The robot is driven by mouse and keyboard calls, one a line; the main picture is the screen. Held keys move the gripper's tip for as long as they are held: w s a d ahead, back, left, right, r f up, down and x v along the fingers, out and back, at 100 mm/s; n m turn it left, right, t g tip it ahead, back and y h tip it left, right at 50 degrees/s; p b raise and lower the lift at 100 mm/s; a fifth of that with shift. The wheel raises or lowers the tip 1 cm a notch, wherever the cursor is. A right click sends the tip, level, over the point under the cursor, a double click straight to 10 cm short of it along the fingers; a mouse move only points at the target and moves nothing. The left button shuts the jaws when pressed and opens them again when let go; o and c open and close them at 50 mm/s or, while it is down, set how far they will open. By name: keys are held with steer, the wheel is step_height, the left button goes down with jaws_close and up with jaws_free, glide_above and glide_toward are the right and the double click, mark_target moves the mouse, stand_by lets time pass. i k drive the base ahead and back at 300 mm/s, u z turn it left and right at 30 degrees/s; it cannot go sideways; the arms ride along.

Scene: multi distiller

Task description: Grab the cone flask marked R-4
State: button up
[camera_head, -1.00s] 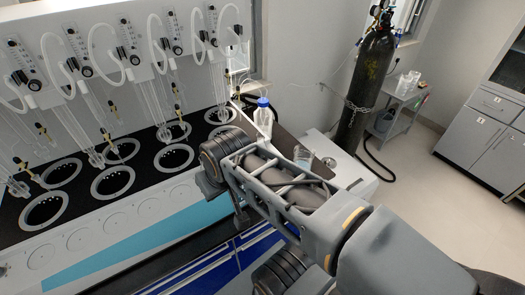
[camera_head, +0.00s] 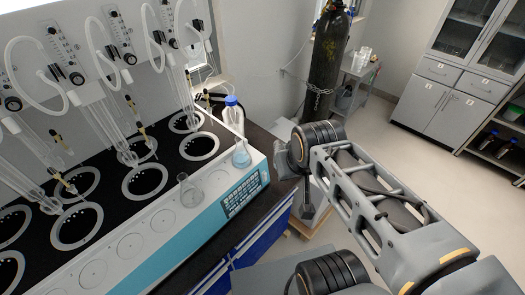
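A clear, empty-looking cone flask (camera_head: 190,192) stands upright on the front ledge of the distiller (camera_head: 150,240). A second cone flask (camera_head: 241,156) with pale blue liquid stands further back on the same ledge, near its right end. I cannot read a marking on either flask, so I cannot tell which is R-4. My arm reaches in from the lower right, and its joint is to the right of the distiller, apart from both flasks. My gripper cannot be made out in this view.
A blue-capped bottle (camera_head: 232,112) stands behind the second flask. Glass tubes (camera_head: 178,82) hang over the round heating wells (camera_head: 145,181). A black gas cylinder (camera_head: 325,62) and a grey cart (camera_head: 357,85) stand at the back. Floor at right is open before the cabinets (camera_head: 446,98).

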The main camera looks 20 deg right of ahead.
mark_target(241, 159)
steer(key=z, duration=0.15)
steer(key=k, duration=1.5)
steer(key=u, duration=0.5)
steer(key=i, duration=1.4)
steer(key=z, duration=0.05)
